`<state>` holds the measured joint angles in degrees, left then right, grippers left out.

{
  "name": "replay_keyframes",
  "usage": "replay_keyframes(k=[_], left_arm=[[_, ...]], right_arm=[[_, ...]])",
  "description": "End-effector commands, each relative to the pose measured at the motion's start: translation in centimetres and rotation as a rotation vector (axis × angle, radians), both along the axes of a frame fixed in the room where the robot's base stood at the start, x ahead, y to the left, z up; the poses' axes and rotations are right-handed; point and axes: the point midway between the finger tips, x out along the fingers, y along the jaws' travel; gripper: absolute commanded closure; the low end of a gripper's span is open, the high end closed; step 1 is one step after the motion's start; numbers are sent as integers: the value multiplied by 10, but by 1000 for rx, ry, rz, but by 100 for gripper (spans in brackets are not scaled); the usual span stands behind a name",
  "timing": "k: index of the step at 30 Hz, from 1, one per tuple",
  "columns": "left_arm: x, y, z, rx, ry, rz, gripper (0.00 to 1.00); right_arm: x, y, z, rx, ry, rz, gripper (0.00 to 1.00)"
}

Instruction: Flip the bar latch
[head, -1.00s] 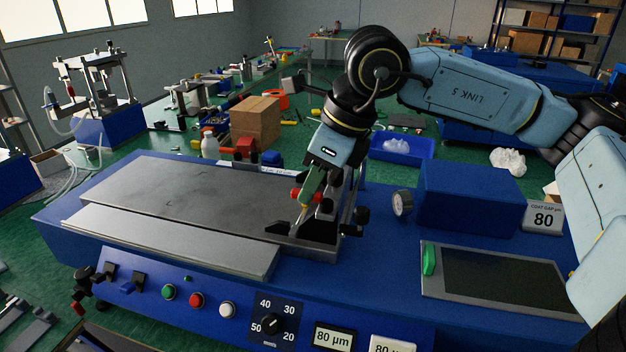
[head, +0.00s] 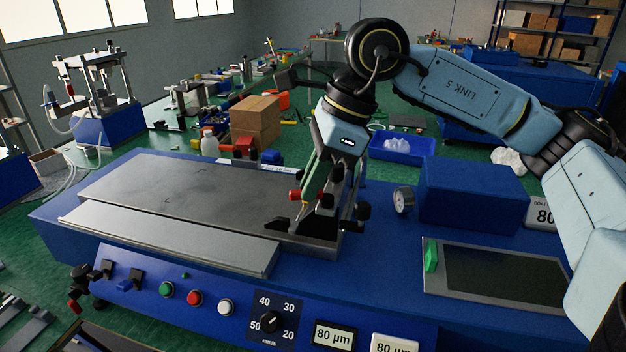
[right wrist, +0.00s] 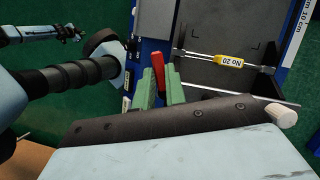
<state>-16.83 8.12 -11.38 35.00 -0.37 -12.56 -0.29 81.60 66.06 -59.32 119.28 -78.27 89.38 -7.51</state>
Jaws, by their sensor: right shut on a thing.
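The bar latch shows as a small red-tipped lever (head: 295,195) at the right end of the coater's grey plate (head: 170,190). In the right wrist view its red handle (right wrist: 157,78) stands between the green fingers. My right gripper (head: 310,190) reaches down from above and is shut on the latch; its fingers (right wrist: 161,90) hide part of it. A metal bar with a yellow "No 20" tag (right wrist: 230,62) lies across the dark end of the coater, close to the fingers. My left gripper is not in view.
A blue box (head: 475,190), a round gauge (head: 404,201) and a dark screen panel (head: 500,275) are to the right of the gripper. Buttons and a dial (head: 270,322) line the front. A cardboard box (head: 255,122) stands behind. The plate's left part is clear.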

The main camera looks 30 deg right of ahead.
Motion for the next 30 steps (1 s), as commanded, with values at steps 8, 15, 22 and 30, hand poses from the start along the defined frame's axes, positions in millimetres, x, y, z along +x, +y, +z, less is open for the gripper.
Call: replay_keyframes(k=[8, 15, 22, 30], left_arm=[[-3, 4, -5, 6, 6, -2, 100], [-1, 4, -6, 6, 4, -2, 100], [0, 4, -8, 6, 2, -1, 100], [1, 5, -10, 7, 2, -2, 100]], right_arm=[[-5, 3, 0, 5, 0, 265, 100], [-9, 4, 1, 4, -2, 494, 100], [-14, 3, 1, 3, -3, 703, 100], [-18, 2, 1, 4, -3, 897, 100]])
